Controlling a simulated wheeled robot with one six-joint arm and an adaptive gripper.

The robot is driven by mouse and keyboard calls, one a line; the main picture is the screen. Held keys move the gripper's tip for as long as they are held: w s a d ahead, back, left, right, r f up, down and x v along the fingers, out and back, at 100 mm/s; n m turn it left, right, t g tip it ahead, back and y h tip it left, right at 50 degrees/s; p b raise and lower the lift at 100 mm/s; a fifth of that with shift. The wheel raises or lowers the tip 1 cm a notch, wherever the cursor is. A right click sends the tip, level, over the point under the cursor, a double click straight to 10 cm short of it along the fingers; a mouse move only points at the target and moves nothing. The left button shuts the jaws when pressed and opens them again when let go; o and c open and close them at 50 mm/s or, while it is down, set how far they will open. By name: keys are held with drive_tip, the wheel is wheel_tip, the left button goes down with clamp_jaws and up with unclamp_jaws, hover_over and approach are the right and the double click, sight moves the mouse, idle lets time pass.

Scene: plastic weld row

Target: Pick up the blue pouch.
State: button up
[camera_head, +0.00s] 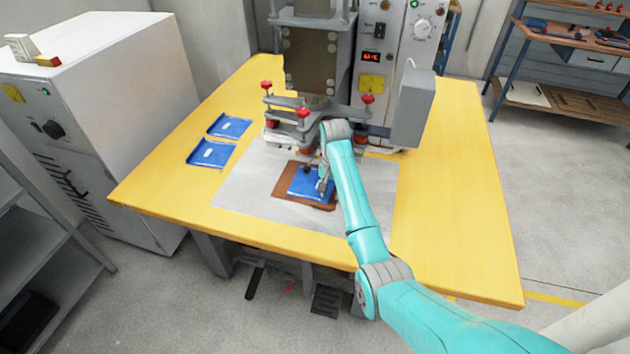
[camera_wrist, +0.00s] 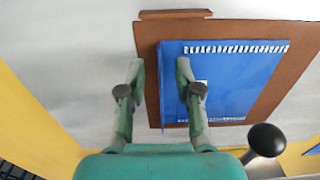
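A blue pouch (camera_head: 308,186) lies on a brown board (camera_head: 285,187) on the grey sheet in front of the machine. In the wrist view the pouch (camera_wrist: 245,75) is flat, with a white dashed strip along its upper edge and another, partly hidden, along its lower edge. Its left edge looks like a raised flap. My gripper (camera_wrist: 160,68) is open, one finger on each side of that left edge. The right finger overlaps the pouch; the left finger is over the board's left edge. I cannot tell whether either touches. In the head view my gripper (camera_head: 320,181) partly covers the pouch.
Two more blue pouches (camera_head: 229,126) (camera_head: 211,153) lie on the yellow table (camera_head: 165,175) at the left. The welding machine (camera_head: 312,60) with red knobs stands right behind the board. A black ball knob (camera_wrist: 266,139) is close to my gripper at lower right in the wrist view.

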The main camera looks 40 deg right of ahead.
drive_tip(key=shift+f, duration=0.45)
clamp_jaws()
drive_tip(key=shift+r, duration=0.1)
